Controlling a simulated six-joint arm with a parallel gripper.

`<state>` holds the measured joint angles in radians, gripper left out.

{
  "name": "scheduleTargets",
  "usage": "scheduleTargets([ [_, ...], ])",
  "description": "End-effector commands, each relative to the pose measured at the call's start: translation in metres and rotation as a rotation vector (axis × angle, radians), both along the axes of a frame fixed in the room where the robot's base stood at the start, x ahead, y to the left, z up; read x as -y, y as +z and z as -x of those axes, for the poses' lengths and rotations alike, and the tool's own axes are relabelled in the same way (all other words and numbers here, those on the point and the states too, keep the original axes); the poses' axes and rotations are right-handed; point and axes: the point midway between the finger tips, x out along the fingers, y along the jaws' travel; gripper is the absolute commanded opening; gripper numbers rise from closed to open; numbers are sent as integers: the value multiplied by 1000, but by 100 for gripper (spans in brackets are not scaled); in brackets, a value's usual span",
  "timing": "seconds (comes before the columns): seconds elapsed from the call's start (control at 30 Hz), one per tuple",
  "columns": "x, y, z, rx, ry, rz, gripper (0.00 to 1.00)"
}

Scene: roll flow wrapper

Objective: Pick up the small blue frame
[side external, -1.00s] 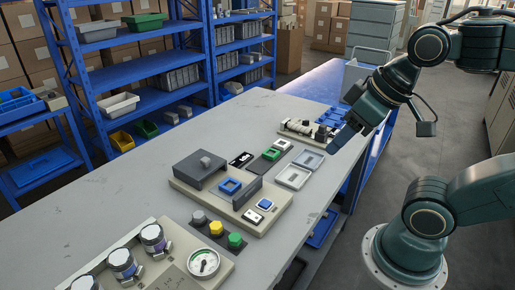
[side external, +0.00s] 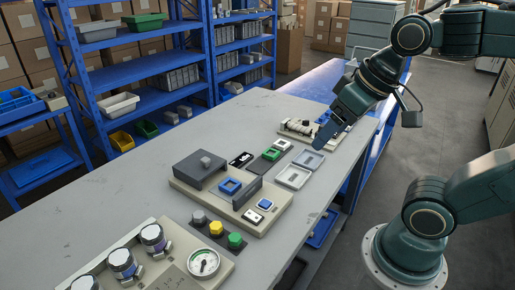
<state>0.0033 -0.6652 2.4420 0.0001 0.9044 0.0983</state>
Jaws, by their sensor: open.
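The small blue frame (side external: 230,186) is a square ring with an open middle. It lies on the beige base plate (side external: 258,222) on the grey table, between a dark grey block (side external: 203,168) with a light knob and an upright dark plate (side external: 248,193). My gripper (side external: 319,146) is above the back right part of the table, apart from the blue frame and to its upper right. It is open and I see nothing in it. Its fingers look small and overlap from this side.
A button strip (side external: 217,231), a gauge (side external: 203,263) and jars stand in front. The table's left side is clear.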

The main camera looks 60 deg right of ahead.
Motion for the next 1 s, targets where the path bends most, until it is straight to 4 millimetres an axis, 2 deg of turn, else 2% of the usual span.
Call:
scheduleTargets([
  [0.3, 3, 8, -55, -87, -241, -104, 73],
  [0.57, 5, 2, -106, -156, -463, -180, 73],
  [0.77, 8, -11, -145, -206, -636, -229, 73],
  [1.0, 13, -35, -191, -262, -847, -275, 73],
])
